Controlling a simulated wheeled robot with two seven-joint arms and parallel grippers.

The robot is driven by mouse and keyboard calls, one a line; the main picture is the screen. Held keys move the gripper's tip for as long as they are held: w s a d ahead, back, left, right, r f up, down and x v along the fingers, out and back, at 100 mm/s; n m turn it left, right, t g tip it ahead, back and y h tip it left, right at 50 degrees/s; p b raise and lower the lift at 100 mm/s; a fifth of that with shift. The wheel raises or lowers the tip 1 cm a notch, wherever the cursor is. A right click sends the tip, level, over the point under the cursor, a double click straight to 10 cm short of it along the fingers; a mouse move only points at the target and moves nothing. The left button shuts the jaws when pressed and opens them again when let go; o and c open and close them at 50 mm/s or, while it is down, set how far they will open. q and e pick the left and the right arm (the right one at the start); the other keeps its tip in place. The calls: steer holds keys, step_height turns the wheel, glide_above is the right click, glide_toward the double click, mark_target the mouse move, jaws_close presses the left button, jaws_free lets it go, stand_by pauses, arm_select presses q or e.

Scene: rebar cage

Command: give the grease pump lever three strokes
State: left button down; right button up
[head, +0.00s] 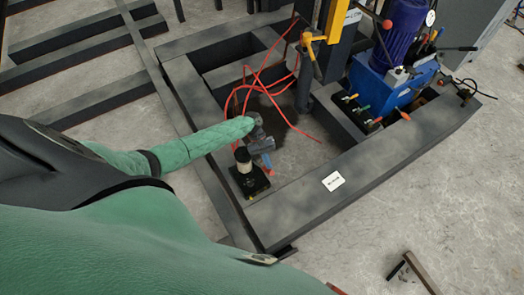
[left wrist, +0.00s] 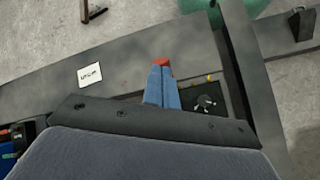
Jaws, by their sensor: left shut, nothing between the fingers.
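The grease pump (head: 244,162) shows in the head view as a pale cylinder with a dark top on a black base, at the near left corner of the dark steel frame. Its black base and a small metal fitting (left wrist: 206,103) show in the left wrist view. I cannot make out the pump's lever clearly. My left gripper (head: 267,168) is shut and empty, its blue fingers with red tips just right of the pump. The fingers also show in the left wrist view (left wrist: 162,66), beside the pump base. I cannot tell whether they touch it. My right gripper is not in view.
Red hoses (head: 290,115) loop inside the frame behind my gripper. A yellow handle (head: 312,42) is on the post, and a blue unit (head: 385,88) with coloured levers stands at right. The near frame beam with a white label (head: 333,181) is otherwise clear.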

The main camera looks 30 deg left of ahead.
arm_select(q)
steer(key=shift+f, duration=0.1)
steer(key=shift+s+d+f, duration=0.25)
steer(key=shift+d+f, duration=0.15)
steer(key=shift+f, duration=0.1)
stand_by(0.3)
steer(key=shift+s+d+f, duration=0.25)
steer(key=shift+d+f, duration=0.15)
steer(key=shift+f, duration=0.05)
